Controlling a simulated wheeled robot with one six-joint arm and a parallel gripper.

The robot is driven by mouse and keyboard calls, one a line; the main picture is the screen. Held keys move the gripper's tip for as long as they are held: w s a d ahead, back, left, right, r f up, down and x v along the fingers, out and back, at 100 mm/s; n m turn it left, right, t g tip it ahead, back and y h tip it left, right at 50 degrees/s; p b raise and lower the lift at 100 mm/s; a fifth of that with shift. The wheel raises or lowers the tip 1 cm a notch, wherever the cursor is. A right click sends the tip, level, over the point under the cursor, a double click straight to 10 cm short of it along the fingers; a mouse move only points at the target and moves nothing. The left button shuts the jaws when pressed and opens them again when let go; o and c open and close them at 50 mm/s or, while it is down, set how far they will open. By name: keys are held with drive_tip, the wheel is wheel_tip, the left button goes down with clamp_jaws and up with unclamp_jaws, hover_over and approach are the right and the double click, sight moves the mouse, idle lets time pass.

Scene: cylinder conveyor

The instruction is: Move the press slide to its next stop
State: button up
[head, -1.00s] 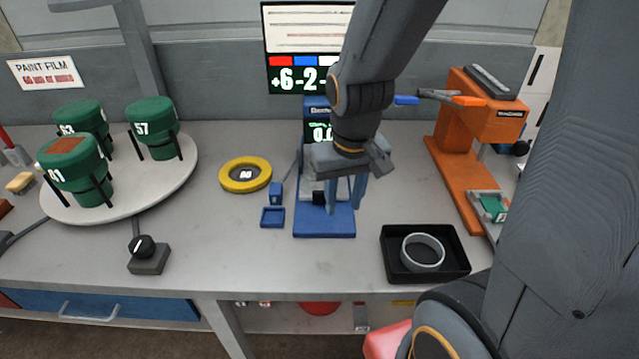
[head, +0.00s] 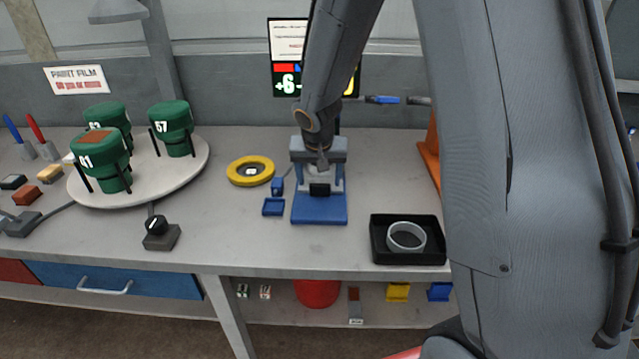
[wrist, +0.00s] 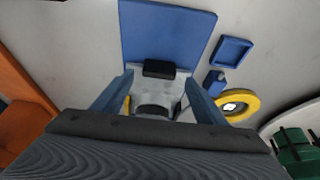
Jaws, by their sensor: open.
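The orange press (head: 428,158) is mostly hidden behind my arm in the head view. Only a sliver of its orange body shows, and its slide is not visible. An orange part, apparently the press, shows at the left of the wrist view (wrist: 22,125). My gripper (head: 319,182) is open over the blue stand (head: 320,212). In the wrist view my gripper (wrist: 158,84) has its fingers on either side of the stand's grey body, with the black block (wrist: 159,68) just beyond. I cannot tell whether the fingers touch it.
A black tray (head: 379,252) with a grey ring (head: 406,236) sits at the front right. A yellow ring (head: 250,171) and small blue tray (head: 273,207) lie left of the stand. A white turntable (head: 196,174) carries green pots; a black knob (head: 156,226) is in front.

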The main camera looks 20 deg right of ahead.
drive_tip(key=shift+x, duration=1.5)
